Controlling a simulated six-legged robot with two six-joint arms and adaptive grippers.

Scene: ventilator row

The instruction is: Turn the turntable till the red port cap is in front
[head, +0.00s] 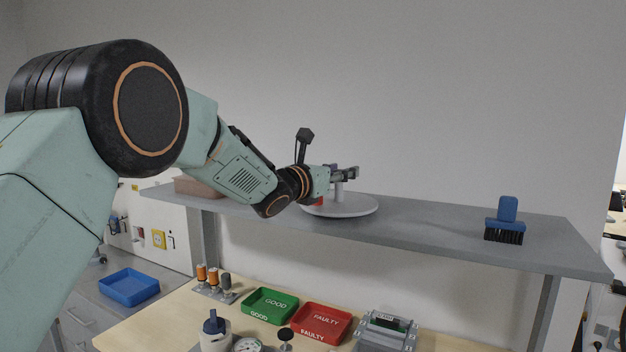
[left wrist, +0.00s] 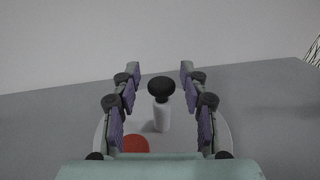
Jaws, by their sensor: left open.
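The turntable (head: 352,209) is a pale round disc on the grey wall shelf. A white post (left wrist: 162,120) with a black knob (left wrist: 161,88) stands up from it. The red port cap (head: 318,201) is at the disc's left side, partly hidden by my arm; in the left wrist view it is a red disc (left wrist: 136,143) at lower left of the post. My left gripper (head: 354,172) is above the turntable, open; in the left wrist view its fingers (left wrist: 159,70) are on either side of the knob, with gaps visible. My right gripper is not in view.
A blue brush (head: 505,222) stands at the shelf's right, with bare shelf between it and the turntable. A pinkish box is at the shelf's left. Below are a green GOOD tray (head: 262,312), a red FAULTY tray (head: 340,320) and a blue tray (head: 128,291).

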